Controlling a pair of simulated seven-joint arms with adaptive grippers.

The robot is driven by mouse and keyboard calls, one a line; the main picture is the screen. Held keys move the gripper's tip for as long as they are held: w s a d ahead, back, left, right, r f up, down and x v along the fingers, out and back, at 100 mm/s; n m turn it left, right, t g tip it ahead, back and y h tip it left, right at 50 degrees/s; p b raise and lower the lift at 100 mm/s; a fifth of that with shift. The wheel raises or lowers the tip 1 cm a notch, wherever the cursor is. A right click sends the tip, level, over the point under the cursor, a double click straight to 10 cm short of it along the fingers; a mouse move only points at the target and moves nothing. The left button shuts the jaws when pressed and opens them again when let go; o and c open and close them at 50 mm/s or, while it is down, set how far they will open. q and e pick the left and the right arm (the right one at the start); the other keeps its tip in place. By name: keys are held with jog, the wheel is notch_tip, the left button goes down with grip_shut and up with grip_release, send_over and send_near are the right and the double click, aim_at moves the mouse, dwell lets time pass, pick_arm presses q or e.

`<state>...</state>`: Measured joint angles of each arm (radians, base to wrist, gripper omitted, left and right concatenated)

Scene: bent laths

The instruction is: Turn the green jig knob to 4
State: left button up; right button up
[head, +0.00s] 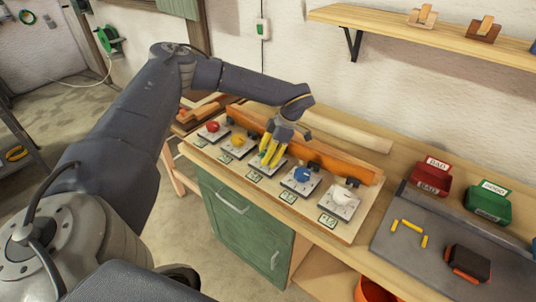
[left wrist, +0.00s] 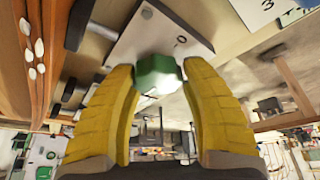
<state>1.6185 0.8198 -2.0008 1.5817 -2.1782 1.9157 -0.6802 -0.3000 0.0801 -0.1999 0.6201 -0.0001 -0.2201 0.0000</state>
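The green knob (left wrist: 158,75) shows in the left wrist view on a pale plate (left wrist: 145,38) with a "0" mark beside it. My left gripper (left wrist: 158,68) has a yellow finger on each side of the knob, and the knob fills the gap between the fingertips. In the head view, my left gripper (head: 270,157) points down over the middle plate of the jig row and hides most of the green knob. The knob's pointer and its reading cannot be made out. My right gripper is not in view.
Red (head: 212,126), yellow (head: 238,140), blue (head: 302,174) and white (head: 343,194) knobs stand on neighbouring plates. An orange lath (head: 335,167) runs behind them. Red (head: 430,179) and green (head: 488,202) bins and a grey tray (head: 400,261) lie to the right.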

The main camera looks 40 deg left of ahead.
pick_arm(q)
jog(key=o, duration=0.4)
jog(key=shift+w+r, duration=0.1)
jog(key=v, duration=1.2)
jog(key=shift+a, duration=0.1)
